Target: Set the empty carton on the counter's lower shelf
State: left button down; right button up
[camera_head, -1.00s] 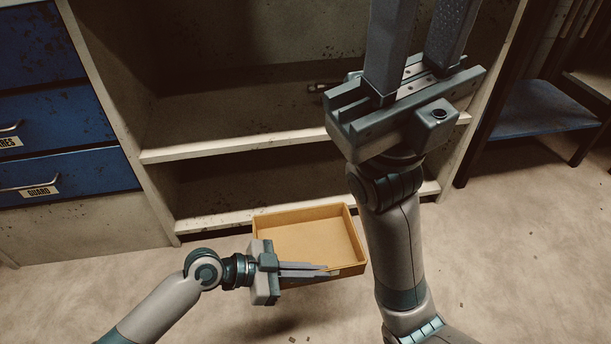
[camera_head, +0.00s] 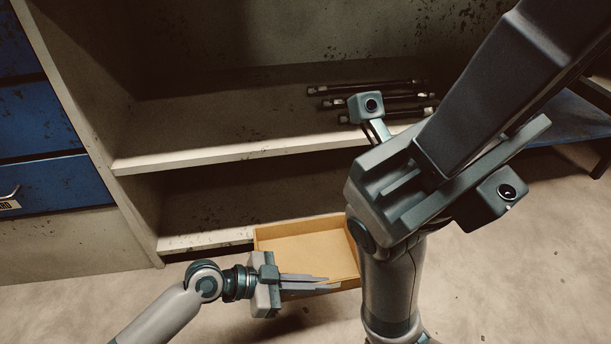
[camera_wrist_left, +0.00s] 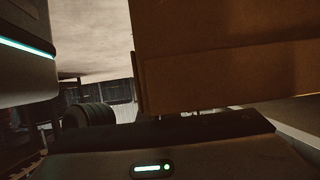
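The empty carton (camera_head: 307,246) is a shallow, open, yellow-brown box in the lower middle of the head view. My left gripper (camera_head: 308,283) is at its near wall, with its fingers close together on that wall. The carton's brown side fills the upper right of the left wrist view (camera_wrist_left: 230,75). The counter's lower shelf (camera_head: 205,241) is just behind the carton, whose far edge overlaps the shelf's front edge in the picture; contact cannot be told. My right gripper (camera_head: 520,80) is large in the foreground, and its finger gap is hidden.
The upper shelf (camera_head: 215,154) runs above the lower one, and several dark rods (camera_head: 372,96) lie on it. Blue drawers (camera_head: 45,190) stand at the left. A blue low shelf (camera_head: 565,120) is at the right. Bare floor (camera_head: 500,280) lies in front.

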aim_at(283, 205)
jog(key=i, duration=1.1)
